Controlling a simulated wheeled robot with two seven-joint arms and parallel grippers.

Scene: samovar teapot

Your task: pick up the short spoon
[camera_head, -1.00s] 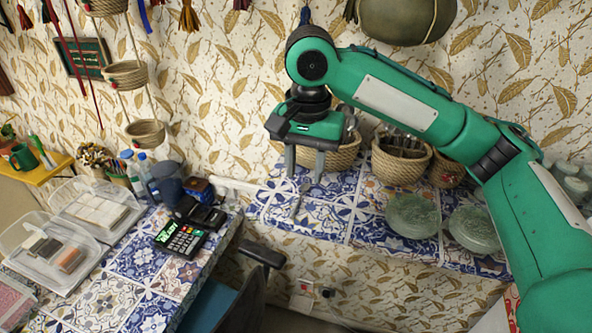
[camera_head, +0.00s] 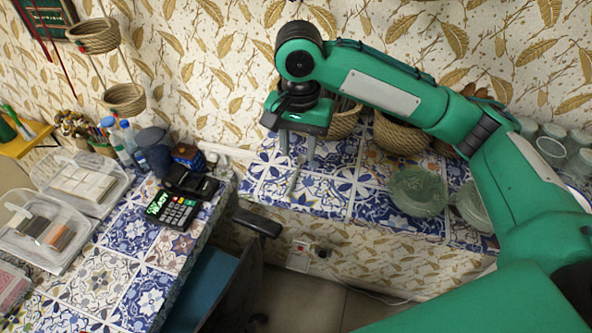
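The spoon (camera_head: 293,182) is a small grey piece of cutlery lying on the blue-and-white tiled counter, near its front edge. My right gripper (camera_head: 298,157) points down just above and behind the spoon's upper end. Its two grey fingers are apart, with nothing seen between them. I cannot tell whether a fingertip touches the spoon. My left gripper is not in view.
Woven baskets (camera_head: 400,136) stand along the wall behind the gripper. Stacked green glass plates (camera_head: 418,190) sit to the right. A card terminal (camera_head: 172,209) and clear boxes (camera_head: 83,183) are on the left counter. A chair (camera_head: 235,275) stands below.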

